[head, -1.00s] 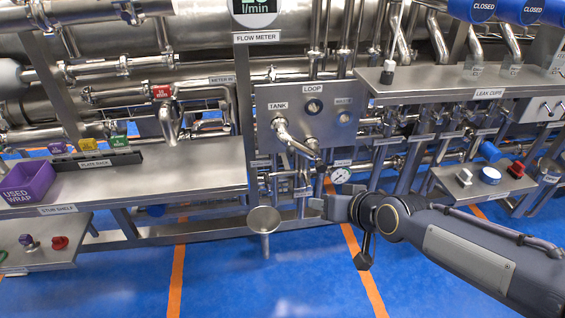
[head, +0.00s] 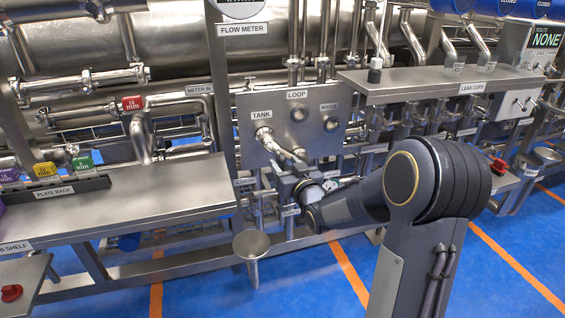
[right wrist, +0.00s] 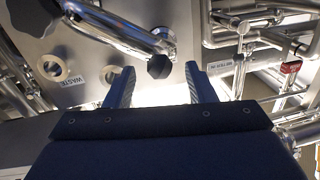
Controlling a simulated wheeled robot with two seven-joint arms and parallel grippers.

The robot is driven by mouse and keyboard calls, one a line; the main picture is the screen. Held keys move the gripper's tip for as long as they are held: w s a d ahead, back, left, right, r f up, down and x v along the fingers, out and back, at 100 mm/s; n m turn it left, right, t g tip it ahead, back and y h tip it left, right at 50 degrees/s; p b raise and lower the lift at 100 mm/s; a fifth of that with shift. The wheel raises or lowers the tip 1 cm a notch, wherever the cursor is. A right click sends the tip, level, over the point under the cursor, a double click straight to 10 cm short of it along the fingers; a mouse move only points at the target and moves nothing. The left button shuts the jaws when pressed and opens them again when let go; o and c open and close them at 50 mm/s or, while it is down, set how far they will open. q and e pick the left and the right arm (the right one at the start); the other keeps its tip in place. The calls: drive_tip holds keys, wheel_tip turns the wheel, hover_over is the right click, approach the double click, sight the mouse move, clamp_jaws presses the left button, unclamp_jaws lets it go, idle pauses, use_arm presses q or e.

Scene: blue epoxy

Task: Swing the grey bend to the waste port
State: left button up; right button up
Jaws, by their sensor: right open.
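The grey bend (head: 279,145) is a bright metal tube on the panel (head: 240,112). Its upper end is at the tank port (head: 263,132), and it slopes down to the right. The waste port (head: 328,107) is an open ring at the panel's right, right of the loop port (head: 298,114). My right gripper (right wrist: 155,85) is open, below the bend in the head view. The right wrist view is upside down; the bend (right wrist: 115,28) lies beyond the fingertips, and a dark knob (right wrist: 158,66) shows between them. The waste port (right wrist: 50,68) is at left. My left gripper is not in view.
A shelf with a plate rack (head: 55,190) stands at left, and a shelf labelled leak cups (head: 440,82) at right. A funnel (head: 251,245) stands below the panel. Pipes crowd the back. My right arm covers the lower right middle. Open blue floor lies in front.

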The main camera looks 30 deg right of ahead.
drive_tip(key=shift+w+d, duration=0.15)
drive_tip(key=shift+w, duration=0.8)
drive_tip(key=shift+c, duration=0.4)
clamp_jaws()
